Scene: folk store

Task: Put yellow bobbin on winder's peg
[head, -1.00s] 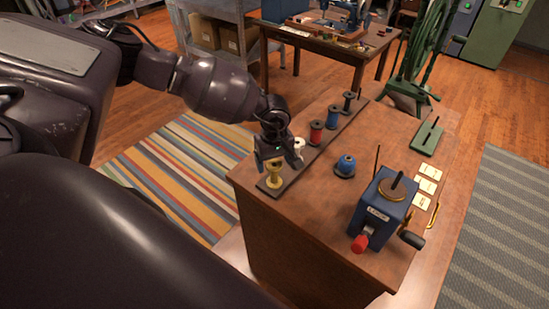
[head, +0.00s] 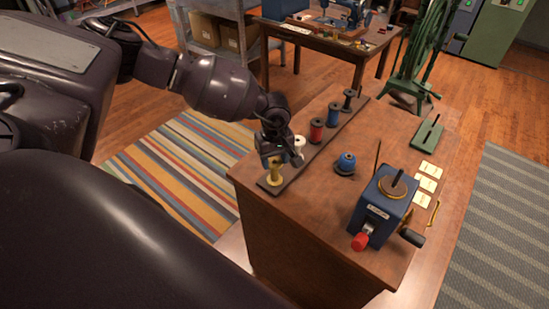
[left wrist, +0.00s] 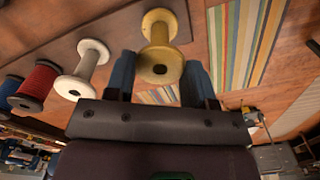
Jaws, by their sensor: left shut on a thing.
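The yellow bobbin (head: 275,176) stands upright at the near end of a dark rack board (head: 318,153) on the wooden table. My left gripper (head: 274,160) comes down over it from above. In the left wrist view, the yellow bobbin (left wrist: 160,30) sits between the blue fingers of my left gripper (left wrist: 160,78), which is shut on it. The winder (head: 384,198) is a blue box at the table's near right, with a red knob, a black crank and an upright peg (head: 398,180) on top. The peg is bare. My right gripper is not in view.
A white bobbin (left wrist: 84,70) is close beside the yellow one. Red (head: 316,131) and blue (head: 333,116) bobbins follow along the rack. Cards (head: 427,184) and a green pin stand (head: 428,136) lie right.

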